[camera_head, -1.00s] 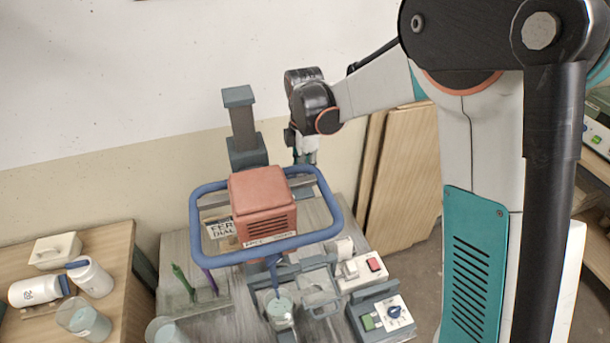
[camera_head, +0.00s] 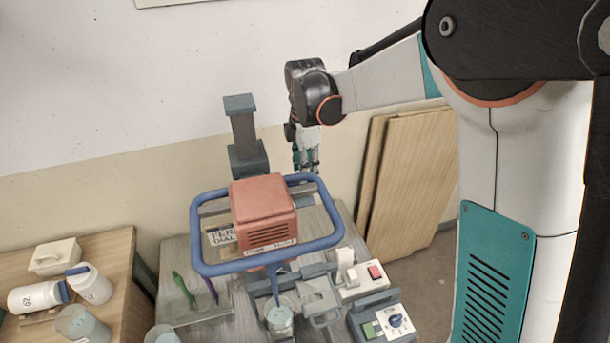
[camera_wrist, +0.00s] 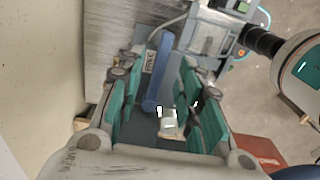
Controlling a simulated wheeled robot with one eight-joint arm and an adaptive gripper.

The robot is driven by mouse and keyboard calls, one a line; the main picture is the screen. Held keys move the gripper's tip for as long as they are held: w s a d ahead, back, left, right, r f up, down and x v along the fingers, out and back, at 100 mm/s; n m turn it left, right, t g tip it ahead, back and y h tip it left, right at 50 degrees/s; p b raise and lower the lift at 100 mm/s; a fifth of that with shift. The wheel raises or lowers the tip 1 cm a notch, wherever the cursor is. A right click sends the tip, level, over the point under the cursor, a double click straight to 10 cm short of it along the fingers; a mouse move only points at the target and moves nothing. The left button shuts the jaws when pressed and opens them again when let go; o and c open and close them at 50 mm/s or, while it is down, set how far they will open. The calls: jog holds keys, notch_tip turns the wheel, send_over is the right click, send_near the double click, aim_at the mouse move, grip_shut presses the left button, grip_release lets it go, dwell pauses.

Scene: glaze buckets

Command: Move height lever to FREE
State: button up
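My gripper (camera_head: 306,168) is behind the right part of the mixer's blue frame (camera_head: 335,222), pointing down and to the right of the grey post (camera_head: 243,130). In the wrist view the teal fingers of my gripper (camera_wrist: 160,100) are spread, with nothing clasped. A thick blue bar (camera_wrist: 157,75) shows between them, beside a small white label (camera_wrist: 150,60) too small to read. It looks like the height lever, but I cannot be sure. A pale block (camera_wrist: 168,125) is near its lower end. In the head view the lever is not clearly visible.
The red motor housing (camera_head: 262,205) stands inside the blue frame, close to my gripper. A switch box with a red button (camera_head: 375,272) and a dial box (camera_head: 395,321) are at the bench's right. A side table with bottles (camera_head: 40,296) is left. Wooden boards (camera_head: 405,190) lean right.

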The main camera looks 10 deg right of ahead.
notch_tip(320, 180, up, 8)
jog(key=shift+r, duration=0.15)
dwell(0.4)
jog(key=s+d+f+m+t+b, duration=0.3)
jog(key=s+d+f+m+b, duration=0.4)
jog(key=s+f+m+b, duration=0.3)
jog(key=s+d+f+m+t+b, duration=0.4)
jog(key=s+f+m+b, duration=0.6)
jog(key=s, duration=0.5)
jog(key=d+b, duration=0.1)
jog(key=d, duration=0.1)
jog(key=shift+s+d+f, duration=0.15)
jog(key=shift+s+d, duration=0.05)
jog(key=shift+d, duration=0.15)
